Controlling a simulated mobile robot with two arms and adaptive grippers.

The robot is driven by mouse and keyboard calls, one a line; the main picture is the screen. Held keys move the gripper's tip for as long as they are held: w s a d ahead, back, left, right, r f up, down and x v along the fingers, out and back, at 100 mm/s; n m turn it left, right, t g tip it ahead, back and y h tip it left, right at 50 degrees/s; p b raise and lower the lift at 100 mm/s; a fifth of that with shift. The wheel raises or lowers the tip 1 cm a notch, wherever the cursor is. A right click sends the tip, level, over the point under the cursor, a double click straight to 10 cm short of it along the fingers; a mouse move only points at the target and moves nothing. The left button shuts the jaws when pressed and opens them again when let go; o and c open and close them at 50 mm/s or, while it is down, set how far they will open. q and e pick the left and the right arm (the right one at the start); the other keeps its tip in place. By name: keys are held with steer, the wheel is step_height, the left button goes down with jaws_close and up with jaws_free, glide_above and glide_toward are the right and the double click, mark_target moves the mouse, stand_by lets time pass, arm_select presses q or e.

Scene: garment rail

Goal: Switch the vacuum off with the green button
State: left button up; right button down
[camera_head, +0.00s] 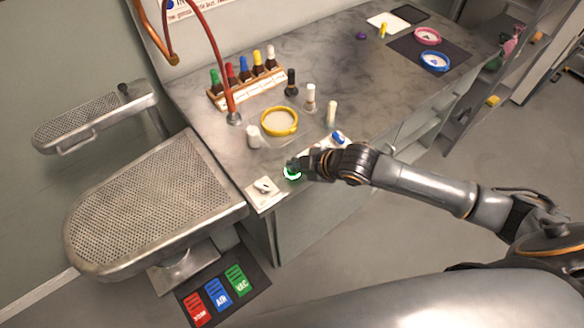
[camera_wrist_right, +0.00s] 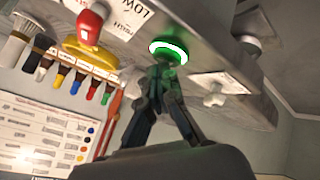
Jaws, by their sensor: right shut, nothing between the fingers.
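The green button (camera_head: 292,175) sits near the front edge of the counter, with a bright white ring lit around it. It also shows in the right wrist view (camera_wrist_right: 168,52). My right gripper (camera_head: 301,167) reaches in from the right and is shut and empty. Its fingertips are right at the button, partly covering it in the head view. In the right wrist view the fingertips (camera_wrist_right: 160,72) lie just beneath the button's rim; I cannot tell whether they touch. My left gripper is not in view.
A white plate with a small switch (camera_head: 263,189) is left of the button. A perforated metal board (camera_head: 150,205) and a pedal mat (camera_head: 258,277) are at the left.

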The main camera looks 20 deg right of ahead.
steer(key=shift+f, duration=0.1)
stand_by(0.3)
steer(key=shift+s+f, duration=0.1)
steer(key=shift+f, duration=0.25)
steer(key=shift+r+p, duration=0.3)
steer(key=shift+p, duration=0.35)
steer(key=shift+d, duration=0.1)
steer(key=shift+r, duration=0.1)
step_height(320, 180, up, 6)
steer(key=p, duration=0.7)
